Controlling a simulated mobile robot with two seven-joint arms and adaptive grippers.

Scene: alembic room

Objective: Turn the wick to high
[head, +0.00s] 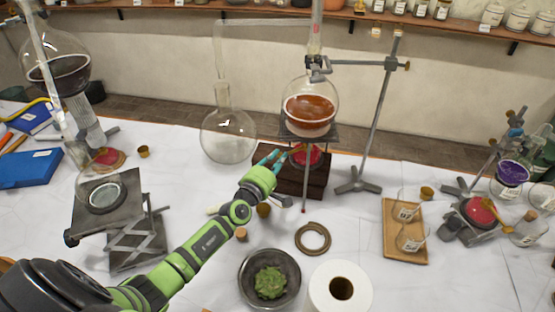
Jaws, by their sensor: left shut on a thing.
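A red burner (308,155) stands on a dark wooden block (300,184), under a round flask of orange-brown liquid (309,110). My left gripper (280,156) reaches in from the left, with its teal fingertips at the burner's left side. It is shut on the burner's wick knob. The knob itself is small and hidden by the fingers, so I cannot tell its setting. No flame can be made out clearly. My right gripper is not in view.
A clamp stand (376,110) holds the flask's neck. An empty round flask (229,136) stands close to the left of my gripper. A bowl with green matter (252,268), a ring (312,238) and a paper roll (362,290) are in front. A wooden tray (405,255) is right.

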